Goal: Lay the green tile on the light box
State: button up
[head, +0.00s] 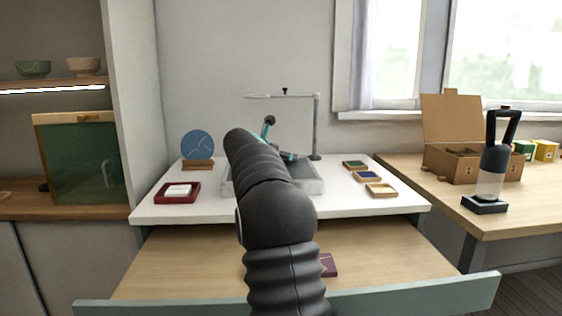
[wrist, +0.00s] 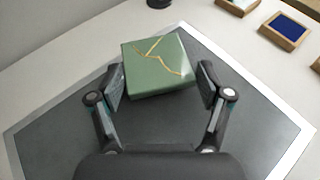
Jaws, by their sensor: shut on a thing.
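The green tile (wrist: 158,66) with gold seams is between the two fingers of my gripper (wrist: 160,80) in the wrist view, and the fingers are shut on its sides. The tile is over the light box, a dark grey panel with a pale frame (wrist: 37,128). I cannot tell whether the tile touches the panel. In the head view the light box (head: 313,187) lies on the white worktop; my arm hides the tile and much of the box.
A metal stand (head: 317,125) rises behind the box. Small wooden trays (head: 381,190) lie to the right, a red tray (head: 164,197) and a blue disc (head: 197,145) to the left. An open drawer (head: 395,265) below holds a maroon piece (head: 328,265).

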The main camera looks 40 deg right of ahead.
jog(key=shift+f, duration=0.35)
jog(key=o, duration=1.3)
jog(key=shift+f, duration=0.1)
jog(key=shift+a, duration=0.1)
jog(key=v, duration=1.2)
